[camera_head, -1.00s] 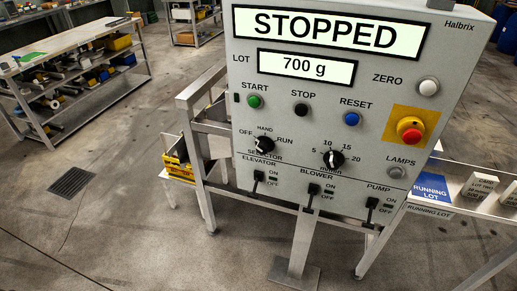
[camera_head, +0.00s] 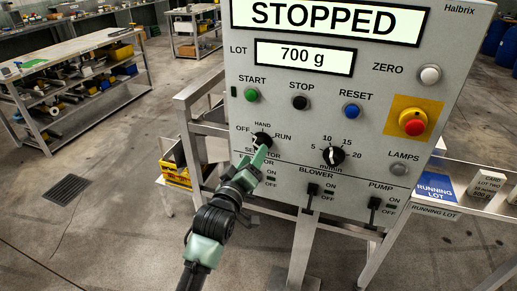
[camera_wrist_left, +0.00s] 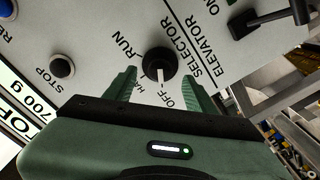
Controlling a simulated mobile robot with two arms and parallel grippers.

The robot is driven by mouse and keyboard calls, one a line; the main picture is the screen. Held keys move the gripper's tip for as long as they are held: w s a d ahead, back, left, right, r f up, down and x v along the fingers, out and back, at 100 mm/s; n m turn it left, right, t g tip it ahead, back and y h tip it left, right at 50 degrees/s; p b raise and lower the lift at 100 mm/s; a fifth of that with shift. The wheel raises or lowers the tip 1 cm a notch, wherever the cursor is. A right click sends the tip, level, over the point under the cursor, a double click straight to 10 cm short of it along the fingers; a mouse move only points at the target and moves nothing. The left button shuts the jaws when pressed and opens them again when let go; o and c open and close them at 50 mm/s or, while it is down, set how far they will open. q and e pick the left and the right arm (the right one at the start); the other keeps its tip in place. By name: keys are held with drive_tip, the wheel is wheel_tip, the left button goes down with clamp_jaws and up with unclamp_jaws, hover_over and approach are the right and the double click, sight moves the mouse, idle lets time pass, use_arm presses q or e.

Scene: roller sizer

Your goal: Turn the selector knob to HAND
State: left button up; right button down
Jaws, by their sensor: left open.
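The black selector knob (camera_head: 262,139) is on the grey control panel (camera_head: 375,65), at its lower left, among the labels OFF, HAND and RUN. In the left wrist view the knob (camera_wrist_left: 160,62) shows a white pointer line directed toward the OFF side, with HAND beside it. My left gripper (camera_head: 259,154) is at the panel just below the knob. In the wrist view its two green fingers (camera_wrist_left: 158,75) are apart, one on each side of the knob, with a gap to it. Whether they touch the panel cannot be told. My right gripper is not in view.
STOP (camera_head: 300,103) and START (camera_head: 251,95) buttons sit above the knob, and a second black knob (camera_head: 331,155) to its right. The elevator switch (camera_wrist_left: 270,20) is close by, partly hidden by my arm in the head view. A red stop button (camera_head: 414,124) is far right.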

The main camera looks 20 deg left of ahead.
sight(258, 138)
use_arm(q)
drive_tip(key=w, duration=0.5)
drive_tip(key=shift+d+f, duration=0.1)
clamp_jaws()
